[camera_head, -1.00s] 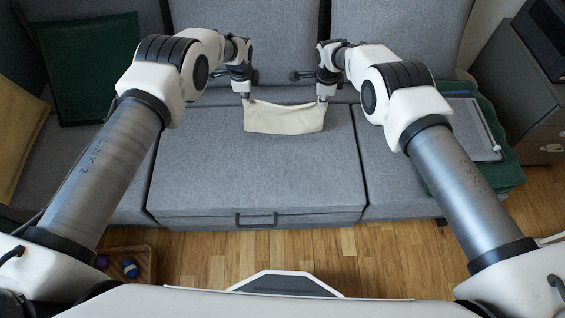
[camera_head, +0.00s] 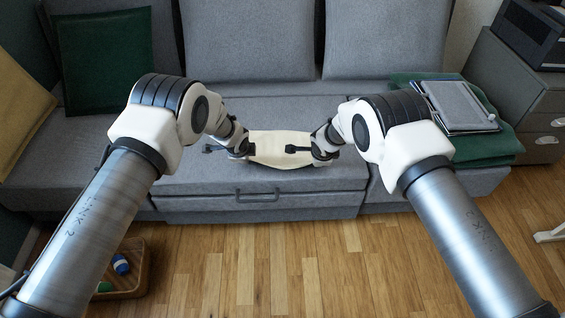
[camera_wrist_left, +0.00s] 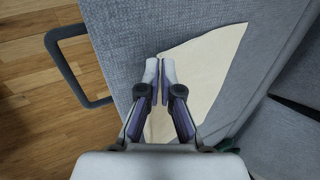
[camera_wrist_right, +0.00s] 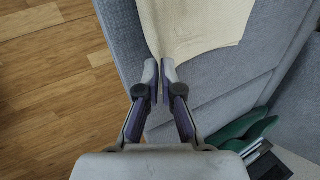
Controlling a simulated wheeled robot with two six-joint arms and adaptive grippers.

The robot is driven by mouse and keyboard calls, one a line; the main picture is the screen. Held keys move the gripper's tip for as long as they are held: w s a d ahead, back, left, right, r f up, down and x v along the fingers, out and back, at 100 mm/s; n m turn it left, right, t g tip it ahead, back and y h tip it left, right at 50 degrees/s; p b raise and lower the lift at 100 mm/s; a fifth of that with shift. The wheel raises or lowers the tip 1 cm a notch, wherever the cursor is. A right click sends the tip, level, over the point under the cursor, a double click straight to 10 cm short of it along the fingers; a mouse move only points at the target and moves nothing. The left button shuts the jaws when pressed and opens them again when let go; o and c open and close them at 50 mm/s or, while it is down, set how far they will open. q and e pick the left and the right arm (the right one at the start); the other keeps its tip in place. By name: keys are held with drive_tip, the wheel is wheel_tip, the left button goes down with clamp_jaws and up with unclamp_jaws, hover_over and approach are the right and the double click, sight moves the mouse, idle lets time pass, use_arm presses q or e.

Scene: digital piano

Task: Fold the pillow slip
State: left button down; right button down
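The cream pillow slip (camera_head: 280,147) lies on the grey sofa seat near its front edge, between my two grippers. My left gripper (camera_head: 238,152) is at its left end and my right gripper (camera_head: 324,157) at its right end. In the left wrist view the fingers (camera_wrist_left: 160,80) are closed at an edge of the slip (camera_wrist_left: 205,68), which spreads to the right. In the right wrist view the fingertips (camera_wrist_right: 160,78) pinch a corner of the slip (camera_wrist_right: 205,22). Parts of the slip's ends are hidden behind the grippers.
The sofa seat (camera_head: 190,180) has a front handle (camera_head: 258,196). A green blanket (camera_head: 485,145) with a grey tablet-like item (camera_head: 460,105) lies at the right. Dark green (camera_head: 105,60) and yellow (camera_head: 20,115) cushions are at the left. A wooden basket (camera_head: 132,265) stands on the floor.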

use_arm(q)
drive_tip(key=shift+s+f, duration=0.2)
drive_tip(key=shift+f, duration=0.45)
use_arm(e)
drive_tip(key=shift+s+f, duration=0.15)
drive_tip(key=shift+f, duration=0.45)
use_arm(q)
drive_tip(key=shift+r, duration=0.15)
use_arm(e)
drive_tip(key=shift+r, duration=0.15)
use_arm(q)
drive_tip(key=c, duration=1)
unclamp_jaws()
drive_tip(key=shift+c, duration=0.2)
use_arm(e)
drive_tip(key=c, duration=1)
unclamp_jaws()
drive_tip(key=shift+c, duration=0.2)
